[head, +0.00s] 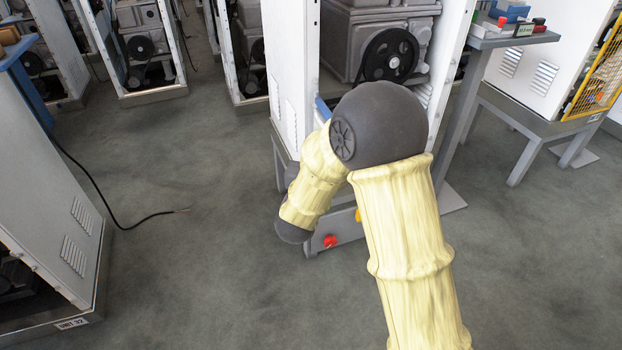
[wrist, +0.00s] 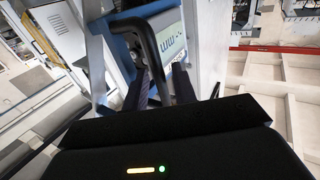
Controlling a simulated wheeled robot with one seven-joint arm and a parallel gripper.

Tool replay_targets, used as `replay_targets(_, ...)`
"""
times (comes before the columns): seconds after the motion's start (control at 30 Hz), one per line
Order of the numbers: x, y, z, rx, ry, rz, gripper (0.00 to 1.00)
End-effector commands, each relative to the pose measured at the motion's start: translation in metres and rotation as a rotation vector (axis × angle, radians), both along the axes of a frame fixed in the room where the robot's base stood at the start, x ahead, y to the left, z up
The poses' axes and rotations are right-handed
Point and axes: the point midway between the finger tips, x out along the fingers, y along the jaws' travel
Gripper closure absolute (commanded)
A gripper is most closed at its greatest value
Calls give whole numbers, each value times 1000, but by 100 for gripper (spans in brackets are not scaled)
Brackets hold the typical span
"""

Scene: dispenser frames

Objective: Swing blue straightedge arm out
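In the wrist view my gripper (wrist: 160,82) points at a dark bent bar handle (wrist: 148,50). Its two dark fingers stand apart, and the lower end of the bar lies between them. I cannot tell whether either finger touches the bar. Behind the handle is a blue part (wrist: 125,47) with a pale, marked face (wrist: 170,42), apparently the blue straightedge arm. In the head view only a small blue piece (head: 322,108) shows at the edge of the white cabinet. My own arm hides the rest there, and my gripper is out of sight.
The white cabinet (head: 290,75) holds a machine with a black pulley (head: 390,55). A red knob (head: 330,241) sits low on its base. Another cabinet (head: 60,190) stands at left, with a black cable (head: 120,222) on the floor. The floor between them is clear. A grey stand (head: 470,90) is at right.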

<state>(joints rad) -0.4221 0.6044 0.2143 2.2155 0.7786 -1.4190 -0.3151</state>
Motion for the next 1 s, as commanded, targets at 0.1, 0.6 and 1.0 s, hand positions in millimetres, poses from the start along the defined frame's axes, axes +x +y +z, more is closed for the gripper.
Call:
replay_targets(0.1, -16, 4, 1, -2, 2, 3, 73)
replay_targets(0.6, -114, 22, 1, -2, 0, 6, 73)
replay_targets(1.0, -163, 29, 0, -2, -2, 1, 73)
